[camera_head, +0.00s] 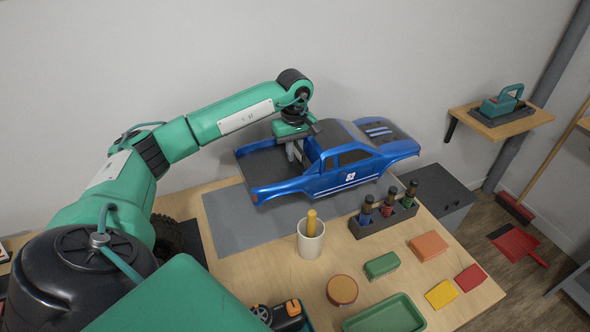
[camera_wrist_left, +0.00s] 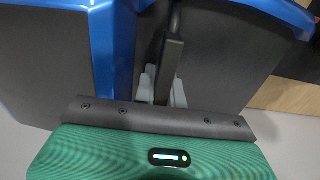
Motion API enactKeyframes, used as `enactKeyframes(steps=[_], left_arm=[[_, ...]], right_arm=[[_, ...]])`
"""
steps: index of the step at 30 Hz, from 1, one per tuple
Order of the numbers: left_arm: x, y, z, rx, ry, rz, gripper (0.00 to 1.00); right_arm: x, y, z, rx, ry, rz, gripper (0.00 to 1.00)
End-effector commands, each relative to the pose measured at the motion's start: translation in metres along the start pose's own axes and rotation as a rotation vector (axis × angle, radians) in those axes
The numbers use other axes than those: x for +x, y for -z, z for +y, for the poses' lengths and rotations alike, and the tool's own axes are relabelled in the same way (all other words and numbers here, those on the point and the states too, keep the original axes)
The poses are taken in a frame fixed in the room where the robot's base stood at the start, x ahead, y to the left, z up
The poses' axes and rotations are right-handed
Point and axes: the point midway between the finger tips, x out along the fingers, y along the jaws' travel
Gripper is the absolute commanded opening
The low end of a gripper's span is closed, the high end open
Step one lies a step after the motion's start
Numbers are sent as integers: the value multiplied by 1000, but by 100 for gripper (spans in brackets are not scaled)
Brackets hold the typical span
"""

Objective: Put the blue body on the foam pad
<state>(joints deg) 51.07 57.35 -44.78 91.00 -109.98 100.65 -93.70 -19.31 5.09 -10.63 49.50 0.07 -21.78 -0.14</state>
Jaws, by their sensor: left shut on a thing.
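The blue body (camera_head: 340,176) is a pickup-style car shell with a dark bed and the number 52 on its door. My left gripper (camera_head: 294,150) is shut on it from above, behind the cab. In the left wrist view, my left gripper (camera_wrist_left: 164,88) has pale fingers on a dark part of the blue body (camera_wrist_left: 112,45). A flat grey sheet (camera_head: 235,224) on the table looks like the foam pad. The body hangs over its right part and hides some of it; the exact gap is unclear. My right gripper is not in view.
On the wooden table (camera_head: 285,275) stand a cup with a yellow handle (camera_head: 311,240), a rack of drivers (camera_head: 384,217), a green tray (camera_head: 385,318) and several coloured blocks. A dark cabinet (camera_head: 450,197) stands to the right. A black wheel (camera_head: 166,236) lies left of the sheet.

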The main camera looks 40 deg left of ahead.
Motion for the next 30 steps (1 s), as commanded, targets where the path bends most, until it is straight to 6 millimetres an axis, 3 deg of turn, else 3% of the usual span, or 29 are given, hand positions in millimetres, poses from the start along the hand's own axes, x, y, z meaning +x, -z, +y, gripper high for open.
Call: enactKeyframes(steps=[3, 11, 18, 28, 30], left_arm=[[19, 0, 0, 0, -1, -1, 0], [39, 0, 0, 0, -1, -1, 0], [72, 0, 0, 0, -2, -1, 0], [76, 0, 0, 0, -2, 1, 0], [76, 0, 0, 0, -1, 0, 21]], right_arm=[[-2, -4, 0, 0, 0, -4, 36], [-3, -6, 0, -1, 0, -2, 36], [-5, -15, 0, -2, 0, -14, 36], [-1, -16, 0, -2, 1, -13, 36], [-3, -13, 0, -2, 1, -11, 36]])
